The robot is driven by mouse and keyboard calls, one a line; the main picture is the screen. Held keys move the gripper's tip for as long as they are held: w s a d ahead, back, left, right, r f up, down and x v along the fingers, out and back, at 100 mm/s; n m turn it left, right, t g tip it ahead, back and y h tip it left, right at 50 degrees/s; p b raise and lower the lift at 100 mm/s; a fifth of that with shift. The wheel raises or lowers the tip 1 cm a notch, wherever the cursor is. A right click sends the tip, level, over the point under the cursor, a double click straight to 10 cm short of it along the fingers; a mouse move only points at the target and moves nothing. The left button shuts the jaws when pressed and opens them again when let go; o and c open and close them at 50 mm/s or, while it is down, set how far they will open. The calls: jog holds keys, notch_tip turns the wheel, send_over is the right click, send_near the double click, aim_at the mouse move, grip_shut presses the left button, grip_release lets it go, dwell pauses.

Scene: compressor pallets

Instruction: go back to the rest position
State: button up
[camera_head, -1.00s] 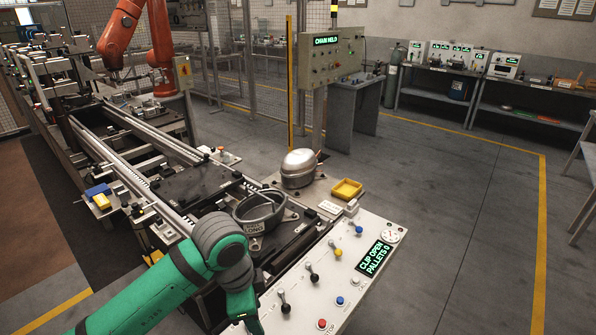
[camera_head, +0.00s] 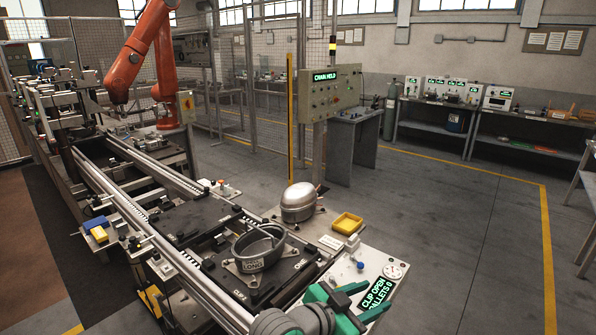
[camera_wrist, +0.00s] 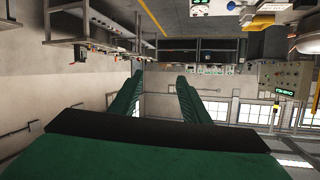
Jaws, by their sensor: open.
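My gripper (camera_head: 362,301) shows at the lower right of the head view, over the white control panel, with its green fingers apart and nothing between them. In the wrist view the two green fingers (camera_wrist: 160,98) stand apart and empty, and the room behind appears upside down. The panel's sign (camera_head: 378,293) reads "CLIP OPEN" with a partly hidden second line. My arm and gripper hide most of the panel's levers and buttons.
An open grey housing (camera_head: 258,250) sits on a pallet at the line's near end. An orange robot arm (camera_head: 130,62) is at the back left. The floor to the right is clear.

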jog(key=s+a+f+n+t+y, duration=0.3)
jog(key=s+f+n+t+y, duration=0.15)
jog(key=s+f+n, duration=0.4)
jog(key=s+a+f+n+t+y, duration=0.45)
jog(key=s+f+n, duration=0.3)
jog(key=f, duration=0.25)
jog(key=s+a+f+m+g+y, duration=0.1)
jog(key=s+a, duration=0.3)
jog(key=s, duration=0.7)
jog(key=s+a+f+m+g+y, duration=0.1)
jog(key=s+a, duration=0.3)
jog(key=s, duration=0.7)
jog(key=shift+s+a+f+m+y, duration=0.2)
jog(key=shift+s+f+m+y, duration=0.1)
jog(key=shift+f+m, duration=0.5)
